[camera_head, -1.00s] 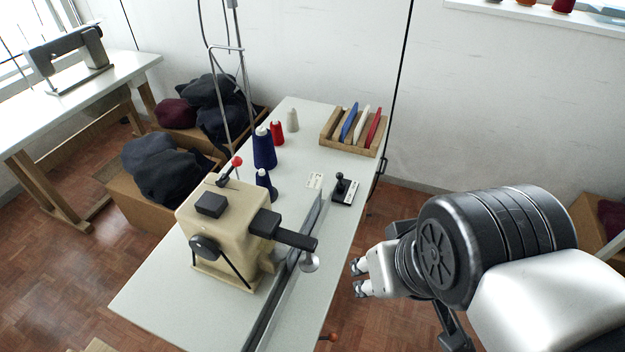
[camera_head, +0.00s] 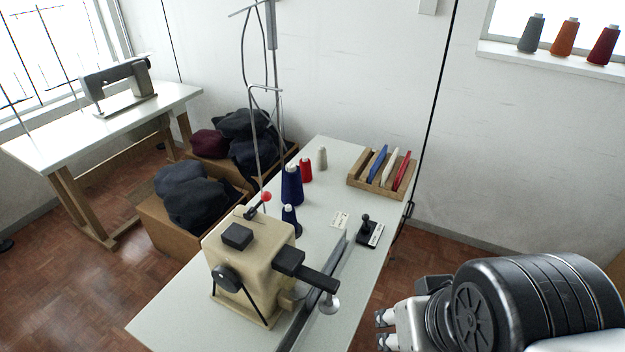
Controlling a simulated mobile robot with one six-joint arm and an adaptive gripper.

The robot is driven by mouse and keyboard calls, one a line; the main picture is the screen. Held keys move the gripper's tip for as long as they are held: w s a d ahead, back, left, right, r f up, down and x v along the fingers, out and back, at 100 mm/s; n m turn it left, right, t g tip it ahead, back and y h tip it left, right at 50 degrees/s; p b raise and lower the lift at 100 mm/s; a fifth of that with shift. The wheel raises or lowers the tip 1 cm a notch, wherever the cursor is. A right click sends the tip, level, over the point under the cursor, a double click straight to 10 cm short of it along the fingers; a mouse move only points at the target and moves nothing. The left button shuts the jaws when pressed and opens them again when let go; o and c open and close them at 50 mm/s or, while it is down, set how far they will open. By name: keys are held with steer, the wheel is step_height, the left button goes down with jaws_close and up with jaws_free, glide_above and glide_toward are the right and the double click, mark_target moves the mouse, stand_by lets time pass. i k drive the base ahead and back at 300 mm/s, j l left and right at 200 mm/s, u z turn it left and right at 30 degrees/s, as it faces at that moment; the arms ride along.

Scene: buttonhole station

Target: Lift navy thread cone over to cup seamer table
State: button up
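A tall navy thread cone (camera_head: 292,186) stands upright on the near pale table (camera_head: 165,325), behind the beige machine (camera_head: 250,265). A shorter navy cone (camera_head: 289,222) stands just in front of it, partly hidden by the machine. A second pale table (camera_head: 60,145) at the far left bears a grey sewing machine (camera_head: 118,85); I cannot tell which table is the cup seamer table. My gripper (camera_head: 382,329) is at the lower right, beside the near table's right edge and well away from the cones. Its two fingertips are apart, with nothing between them.
A red cone (camera_head: 306,170) and a cream cone (camera_head: 322,158) stand close to the navy one. A thin metal thread stand (camera_head: 274,100) rises beside them. A wooden rack (camera_head: 364,185) is at the table's back right. Boxes of dark caps (camera_head: 150,220) fill the gap between tables.

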mark_target(288, 211)
steer(key=l+u, duration=0.15)
steer(key=u, duration=0.35)
steer(key=i+l, duration=0.1)
steer(key=l, duration=0.65)
steer(key=l+u, duration=0.15)
steer(key=u, duration=0.35)
steer(key=i+l+u, duration=0.1)
steer(key=u, duration=0.35)
steer(key=l+u, duration=0.2)
steer(key=u, duration=0.3)
steer(key=i+u, duration=0.25)
steer(key=i, duration=0.2)
